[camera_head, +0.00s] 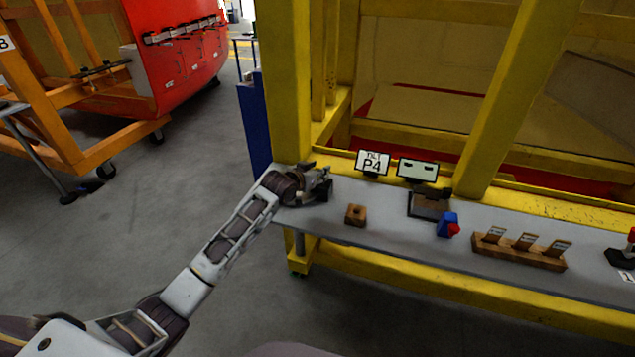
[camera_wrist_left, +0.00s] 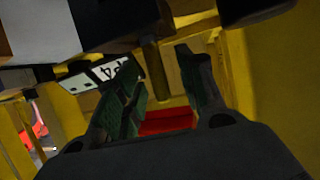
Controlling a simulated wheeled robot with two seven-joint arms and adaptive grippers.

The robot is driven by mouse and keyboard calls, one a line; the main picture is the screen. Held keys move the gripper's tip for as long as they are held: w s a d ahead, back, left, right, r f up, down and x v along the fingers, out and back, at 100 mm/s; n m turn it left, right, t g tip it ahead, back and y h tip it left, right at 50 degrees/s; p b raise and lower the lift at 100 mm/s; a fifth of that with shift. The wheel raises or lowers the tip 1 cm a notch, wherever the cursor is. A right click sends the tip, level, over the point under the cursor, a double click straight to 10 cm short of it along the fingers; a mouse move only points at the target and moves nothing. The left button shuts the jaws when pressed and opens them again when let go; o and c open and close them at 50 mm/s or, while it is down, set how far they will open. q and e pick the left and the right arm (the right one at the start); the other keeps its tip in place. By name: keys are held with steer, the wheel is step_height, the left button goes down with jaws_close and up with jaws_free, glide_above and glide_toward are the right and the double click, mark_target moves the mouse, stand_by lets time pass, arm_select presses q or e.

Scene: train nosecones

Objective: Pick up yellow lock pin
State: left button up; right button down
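I cannot make out a yellow lock pin for certain in either view. My left gripper (camera_head: 320,184) is at the left end of the grey shelf (camera_head: 385,217), close to the yellow frame post. In the left wrist view the left gripper (camera_wrist_left: 157,60) has its fingers apart, with green pads showing. A dark upright rod (camera_wrist_left: 156,65) shows between or behind the fingertips; I cannot tell what it is or whether it touches them. My right gripper is in neither view.
The shelf holds a wooden block (camera_head: 355,214), a blue and red piece (camera_head: 447,225) and a wooden holder with cards (camera_head: 520,250). A "P4" sign (camera_head: 371,162) and a small dark screen (camera_head: 417,170) stand behind. A yellow post (camera_head: 287,90) rises beside the gripper.

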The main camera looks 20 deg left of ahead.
arm_select(q)
jaws_close()
steer(key=shift+r, duration=0.1)
steer(key=shift+r+b, duration=0.3)
steer(key=shift+r, duration=4.6)
